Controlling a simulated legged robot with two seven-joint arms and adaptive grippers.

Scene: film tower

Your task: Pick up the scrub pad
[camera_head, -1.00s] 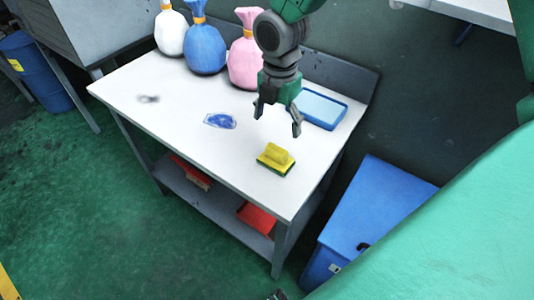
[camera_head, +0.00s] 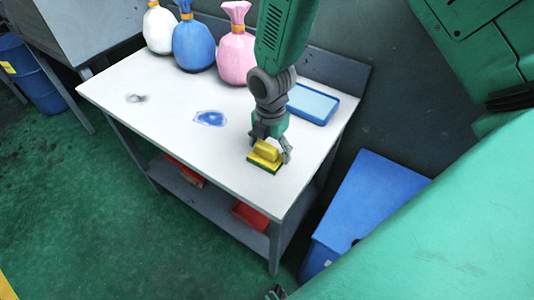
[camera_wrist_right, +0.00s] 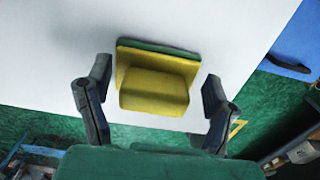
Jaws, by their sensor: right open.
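The scrub pad (camera_head: 265,157) is a yellow block with a raised yellow grip and a green underside. It lies on the white table (camera_head: 180,125) near its front right edge. My right gripper (camera_head: 268,147) is open, with its fingers down around the pad in the head view. In the right wrist view, the pad (camera_wrist_right: 155,85) sits between the two open fingers of the gripper (camera_wrist_right: 155,95), with a gap on each side. My left gripper is not clearly seen.
White, blue and pink tied bags (camera_head: 194,45) stand along the back of the table. A blue tray (camera_head: 312,103) lies behind the gripper. A blue patch (camera_head: 210,118) lies left of the pad. A blue bin (camera_head: 370,205) stands right of the table.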

